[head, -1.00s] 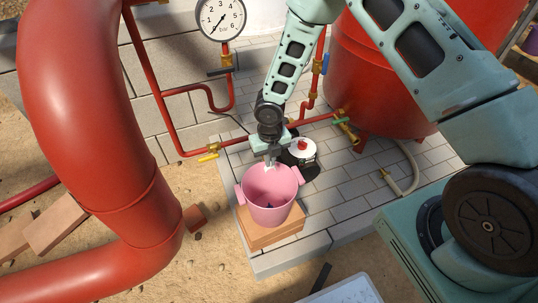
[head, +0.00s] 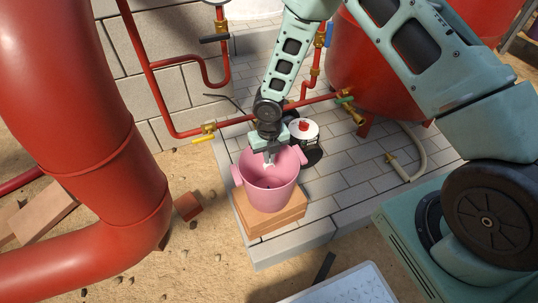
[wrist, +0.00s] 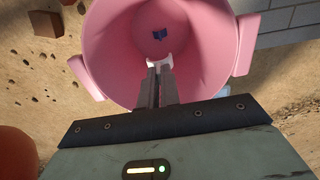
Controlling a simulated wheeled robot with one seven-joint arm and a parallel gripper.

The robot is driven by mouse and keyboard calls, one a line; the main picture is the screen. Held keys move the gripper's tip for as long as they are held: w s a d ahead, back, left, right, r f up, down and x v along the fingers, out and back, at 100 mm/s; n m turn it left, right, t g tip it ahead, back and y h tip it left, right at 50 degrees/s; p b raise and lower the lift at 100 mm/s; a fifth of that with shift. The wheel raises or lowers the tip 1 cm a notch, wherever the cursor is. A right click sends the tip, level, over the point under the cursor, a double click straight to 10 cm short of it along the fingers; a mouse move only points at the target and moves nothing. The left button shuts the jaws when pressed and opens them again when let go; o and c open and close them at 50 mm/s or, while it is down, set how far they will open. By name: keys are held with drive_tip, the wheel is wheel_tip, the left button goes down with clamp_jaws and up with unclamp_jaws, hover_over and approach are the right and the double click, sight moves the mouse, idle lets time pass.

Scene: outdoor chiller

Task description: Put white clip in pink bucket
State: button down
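My gripper (head: 268,160) points down into the bucket's mouth. In the wrist view my gripper's fingers (wrist: 160,72) are close together, with the white clip (wrist: 168,61) between and around their tips. The clip is mostly hidden by the fingers and is above the bucket floor. A small dark blue object (wrist: 159,34) lies inside the bucket.
A white canister with a red top (head: 304,132) stands just behind the bucket. Red pipes (head: 180,95) run behind and left, with a large red pipe (head: 85,130) at the far left. A red tank (head: 375,75) stands behind right. Paving right of the bucket is clear.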

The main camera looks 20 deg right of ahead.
drive_tip(key=shift+f, duration=0.1)
drive_tip(key=c, duration=1.5)
unclamp_jaws()
drive_tip(key=shift+c, duration=0.2)
wheel_tip(320, 180, up, 7)
drive_tip(key=p, duration=0.7)
